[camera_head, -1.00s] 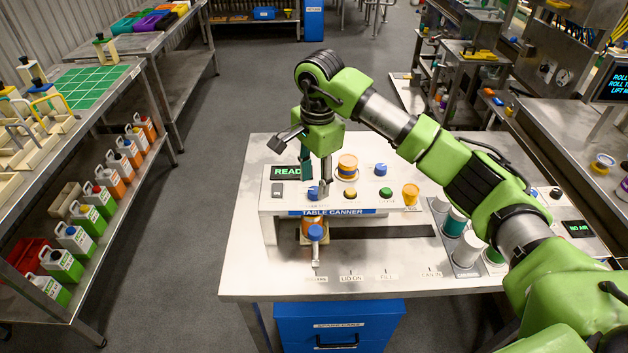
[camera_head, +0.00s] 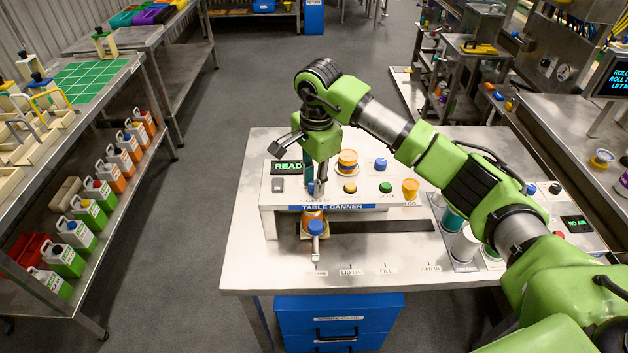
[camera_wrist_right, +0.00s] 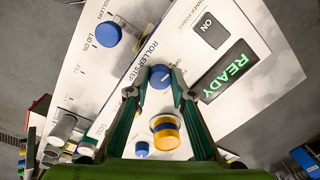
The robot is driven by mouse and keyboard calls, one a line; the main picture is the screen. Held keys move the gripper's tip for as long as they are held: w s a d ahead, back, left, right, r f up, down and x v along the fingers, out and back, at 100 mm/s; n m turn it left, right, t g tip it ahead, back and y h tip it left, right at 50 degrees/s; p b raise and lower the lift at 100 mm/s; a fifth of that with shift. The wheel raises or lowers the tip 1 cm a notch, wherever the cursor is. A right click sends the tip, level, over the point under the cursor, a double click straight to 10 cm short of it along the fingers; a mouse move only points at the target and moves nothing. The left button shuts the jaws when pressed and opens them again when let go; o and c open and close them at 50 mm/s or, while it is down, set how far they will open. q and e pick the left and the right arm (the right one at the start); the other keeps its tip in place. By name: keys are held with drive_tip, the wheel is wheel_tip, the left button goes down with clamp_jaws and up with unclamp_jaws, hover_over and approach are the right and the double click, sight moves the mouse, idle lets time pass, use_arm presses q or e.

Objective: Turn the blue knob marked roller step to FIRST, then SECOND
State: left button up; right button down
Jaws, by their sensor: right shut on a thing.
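The blue roller step knob (camera_wrist_right: 160,76) is on the white panel beside the "ROLLER STEP" lettering in the right wrist view. My right gripper (camera_wrist_right: 156,90) is shut on it, with one green finger on each side. In the head view my right gripper (camera_head: 316,187) reaches down to the front left of the table canner's raised panel (camera_head: 340,197), and its fingers mostly hide the knob. The knob's pointer and the step marks around it are too small or covered to read. My left gripper is not in view.
A green READY display (camera_head: 287,168) and a switch (camera_head: 278,185) lie left of the fingers. A yellow button (camera_head: 350,188), a blue button (camera_head: 380,164) and an amber-and-blue round part (camera_head: 347,161) are to the right. A blue-topped lever (camera_head: 316,228) stands in front.

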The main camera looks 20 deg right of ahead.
drive_tip(key=shift+f+m+b, duration=0.15)
drive_tip(key=shift+m+b, duration=0.65)
drive_tip(key=shift+m, duration=0.3)
drive_tip(key=m+b, duration=0.1)
drive_tip(key=m, duration=0.1)
drive_tip(key=shift+w+m+b, duration=0.1)
drive_tip(key=shift+m+b, duration=0.2)
drive_tip(key=m+b, duration=0.1)
drive_tip(key=m, duration=0.2)
drive_tip(key=shift+m+h+b, duration=0.3)
drive_tip(key=shift+m+b, duration=0.45)
drive_tip(key=shift+m, duration=0.65)
drive_tip(key=c, duration=1.8)
unclamp_jaws()
drive_tip(key=shift+o, duration=0.2)
